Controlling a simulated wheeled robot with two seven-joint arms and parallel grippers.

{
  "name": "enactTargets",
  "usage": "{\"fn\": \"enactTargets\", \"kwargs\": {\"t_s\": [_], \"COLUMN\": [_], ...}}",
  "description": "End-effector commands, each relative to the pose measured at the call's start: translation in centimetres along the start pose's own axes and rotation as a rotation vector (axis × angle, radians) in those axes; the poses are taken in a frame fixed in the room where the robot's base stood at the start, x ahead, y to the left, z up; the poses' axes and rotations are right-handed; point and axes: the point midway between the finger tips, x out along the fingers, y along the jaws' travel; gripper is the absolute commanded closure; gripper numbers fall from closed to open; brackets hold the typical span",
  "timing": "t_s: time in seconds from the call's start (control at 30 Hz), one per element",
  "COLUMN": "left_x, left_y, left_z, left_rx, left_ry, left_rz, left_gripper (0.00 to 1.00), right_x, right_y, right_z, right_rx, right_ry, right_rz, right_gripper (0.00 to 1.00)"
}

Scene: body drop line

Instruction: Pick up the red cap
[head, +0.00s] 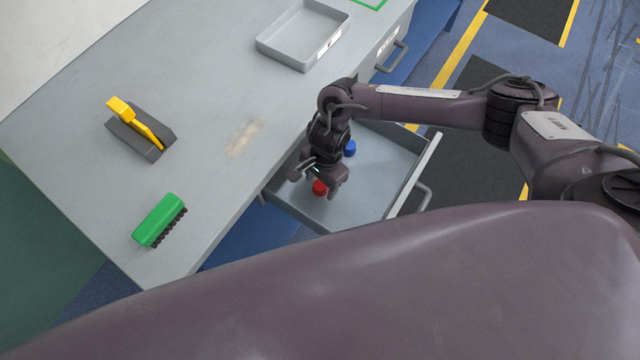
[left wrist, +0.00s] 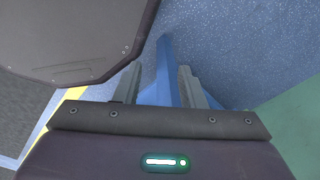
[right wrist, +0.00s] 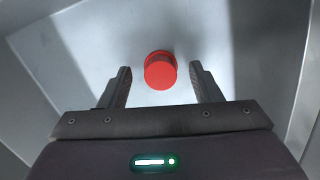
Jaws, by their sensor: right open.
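The red cap (head: 319,187) lies in the open drawer (head: 372,200) below my right gripper (head: 320,176), which partly covers it in the head view. In the right wrist view the red cap (right wrist: 160,71) is a short round cylinder on the grey drawer floor. It appears between the two spread fingertips of my right gripper (right wrist: 161,82), slightly beyond them. That gripper is open and holds nothing; the exact height gap is hard to judge. My left gripper (left wrist: 158,82) shows only in the left wrist view, with its fingers apart and a blue bar visible between them.
A blue cap (head: 349,148) lies farther back in the same drawer. The drawer walls stand close around my right gripper. On the grey bench (head: 210,80) are a green brush (head: 158,220), a yellow-handled tool (head: 137,122) and a grey tray (head: 300,40).

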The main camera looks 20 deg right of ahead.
Motion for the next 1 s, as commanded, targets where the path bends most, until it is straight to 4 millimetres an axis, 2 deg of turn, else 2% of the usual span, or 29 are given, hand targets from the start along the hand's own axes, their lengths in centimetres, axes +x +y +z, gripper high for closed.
{"fn": "enactTargets", "kwargs": {"t_s": [0.07, 0.37, 0.77, 0.87, 1.0], "left_x": [0.0, 0.0, 0.1, 0.2, 0.6], "left_y": [0.2, 1.6, 1.3, 1.2, 1.1], "left_z": [0.0, -0.2, -0.1, 0.0, 0.0], "left_rx": [-0.001, -0.003, 0.001, 0.001, 0.001], "left_ry": [0.000, 0.001, 0.000, -0.001, -0.001], "left_rz": [0.003, 0.019, 0.017, 0.015, 0.013], "left_gripper": [0.64, 0.64, 0.64, 0.64, 0.64], "right_x": [0.0, -0.1, -0.4, -1.1, -3.3], "right_y": [0.0, 0.0, -0.1, -0.1, -0.2], "right_z": [0.0, 0.0, 0.0, 0.1, 0.3], "right_rx": [0.000, 0.000, 0.000, -0.001, -0.003], "right_ry": [0.000, 0.000, 0.000, -0.001, 0.000], "right_rz": [0.000, 0.000, -0.002, -0.002, -0.006], "right_gripper": [0.50, 0.89, 0.90, 0.90, 0.90]}}
